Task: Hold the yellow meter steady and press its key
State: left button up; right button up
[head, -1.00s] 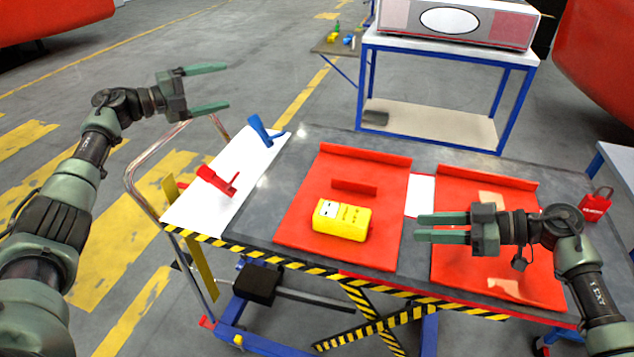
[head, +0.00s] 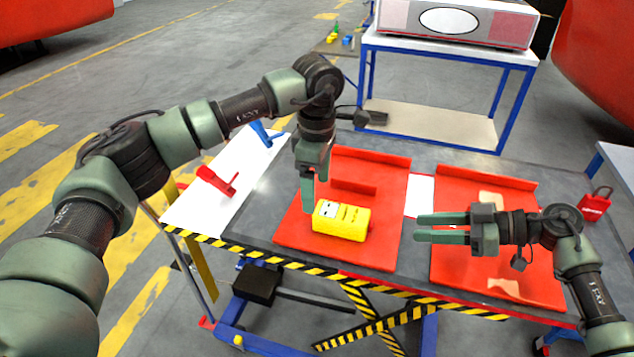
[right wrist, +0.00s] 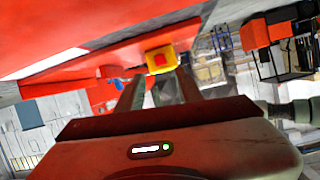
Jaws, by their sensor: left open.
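The yellow meter (head: 341,220) lies on the left red mat (head: 290,232) on the cart, its display at its left end. My left gripper (head: 314,192) points down at the meter's left end, open; one finger shows plainly, and I cannot tell whether it touches the meter. My right gripper (head: 442,228) is open and empty, right of the meter, its fingers pointing left towards it. In the right wrist view the meter (right wrist: 160,66) shows a red patch facing the camera, just beyond the fingertips.
A low red upright strip (head: 354,187) stands behind the meter. Red (head: 216,181) and blue (head: 262,131) clamp-like pieces sit on the white board at left. A second red mat (head: 450,265) lies under my right gripper. A red padlock (head: 595,207) is at far right.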

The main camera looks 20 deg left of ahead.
aim_at(317, 207)
pick_arm(q)
notch_tip(317, 207, down, 7)
jog(key=shift+f, duration=0.2)
dwell(0.3)
grip_shut()
jog(key=shift+f, duration=0.1)
pick_arm(e)
jog(key=shift+f, duration=0.15)
dwell(0.4)
grip_shut()
pick_arm(q)
jog(key=shift+s+f, duration=0.1)
jog(key=shift+s, duration=0.05)
dwell(1.4)
